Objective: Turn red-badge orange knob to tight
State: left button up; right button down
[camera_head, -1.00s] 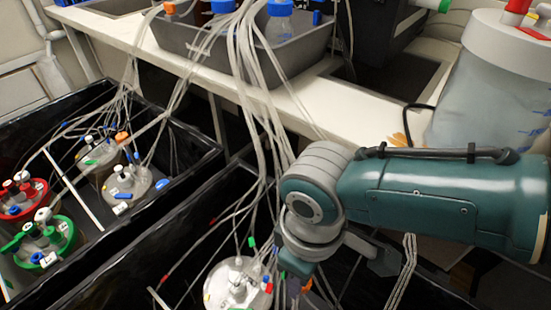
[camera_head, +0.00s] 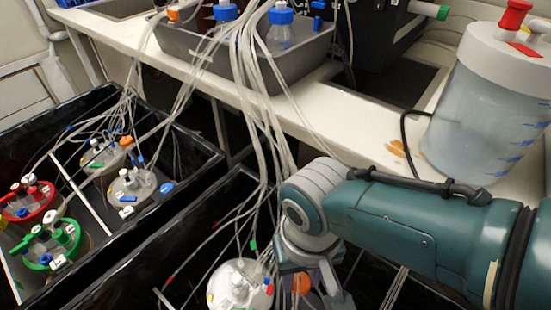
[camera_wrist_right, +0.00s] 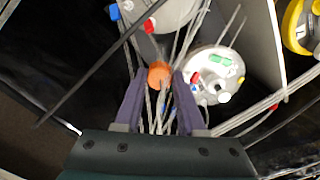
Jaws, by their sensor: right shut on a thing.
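An orange knob (camera_wrist_right: 158,74) shows between the fingertips of my right gripper (camera_wrist_right: 157,80) in the right wrist view. The gripper is shut on it, with thin grey tubes running close by and partly between the fingers. In the head view the orange knob (camera_head: 303,284) shows near the bottom edge, beside my right gripper (camera_head: 310,287), whose fingers are partly cut off there. A small red badge (camera_wrist_right: 150,25) shows near a whitish vessel (camera_wrist_right: 165,12) at the top of the wrist view. How far the knob is turned cannot be told. My left gripper is not in view.
A white-lidded vessel (camera_head: 238,287) stands left of the gripper under many hanging tubes. Red-ringed (camera_head: 27,201) and green-ringed (camera_head: 50,245) vessels sit in the black bin at left. A grey tub (camera_head: 190,52) with bottles and a large clear container (camera_head: 485,110) stand on the bench.

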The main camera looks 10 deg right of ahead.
jog(key=shift+m, duration=0.4)
jog(key=c, duration=0.5)
grip_release()
notch_tip(320, 180, up, 10)
jog(key=p, duration=0.7)
